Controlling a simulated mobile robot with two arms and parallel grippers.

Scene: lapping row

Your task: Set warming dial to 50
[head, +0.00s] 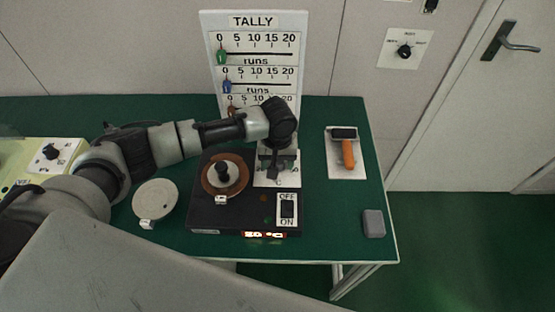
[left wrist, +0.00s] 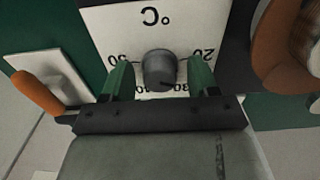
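The warming dial is a dark grey round knob (left wrist: 160,68) on a white °C scale plate (left wrist: 125,22), where 20 and 50 show at opposite sides. My left gripper (left wrist: 160,80) is open around the knob, a green finger on each side with a small gap. I cannot surely read the knob's pointer. In the head view, my left gripper (head: 276,165) hangs over the scale plate (head: 287,178) and hides the knob. My right gripper is not in view.
The warmer carries a brown ring (head: 211,185) and an OFF/ON switch (head: 287,209). A TALLY board (head: 254,22) stands behind. A round pale disc (head: 155,199) lies left.

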